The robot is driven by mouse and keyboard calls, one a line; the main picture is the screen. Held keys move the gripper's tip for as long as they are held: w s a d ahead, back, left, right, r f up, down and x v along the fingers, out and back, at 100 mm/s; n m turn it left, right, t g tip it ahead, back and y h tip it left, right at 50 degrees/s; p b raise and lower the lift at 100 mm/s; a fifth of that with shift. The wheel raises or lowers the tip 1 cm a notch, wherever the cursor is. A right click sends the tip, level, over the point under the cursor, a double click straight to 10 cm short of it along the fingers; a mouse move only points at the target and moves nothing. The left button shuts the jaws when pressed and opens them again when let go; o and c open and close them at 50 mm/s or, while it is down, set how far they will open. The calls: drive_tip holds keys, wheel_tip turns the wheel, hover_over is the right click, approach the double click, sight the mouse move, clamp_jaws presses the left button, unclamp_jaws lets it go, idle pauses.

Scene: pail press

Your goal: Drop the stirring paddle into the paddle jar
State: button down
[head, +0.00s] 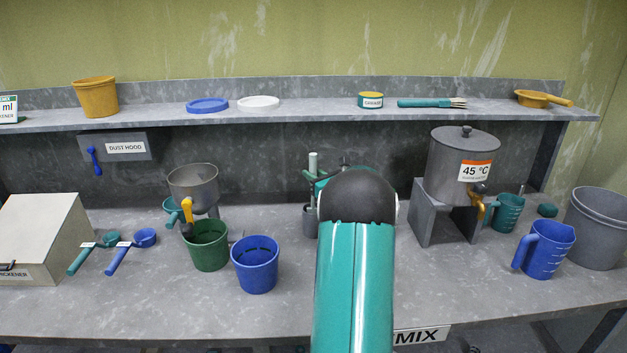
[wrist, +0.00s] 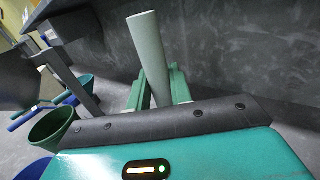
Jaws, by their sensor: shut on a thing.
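The stirring paddle shows as a pale grey-green rod (wrist: 150,55) standing up between my gripper's green fingers in the wrist view. Its upper end (head: 313,161) also shows in the head view. My gripper (wrist: 160,88) is shut on it, and its fingers (head: 314,175) are partly hidden behind my arm in the head view. Below the fingers, a grey upright container (head: 311,223), which may be the paddle jar, stands on the bench, partly covered by my arm. The paddle's lower end is hidden, so I cannot tell whether it is inside the container.
A green pail (head: 206,247) and a blue pail (head: 256,266) stand left of my arm, near a metal hopper (head: 193,185). A shelf (head: 320,110) runs behind.

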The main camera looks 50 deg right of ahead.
drive_tip(key=shift+f, duration=1.3)
drive_tip(key=c, duration=1.3)
unclamp_jaws()
drive_tip(key=shift+w, duration=0.1)
drive_tip(key=shift+o, duration=0.2)
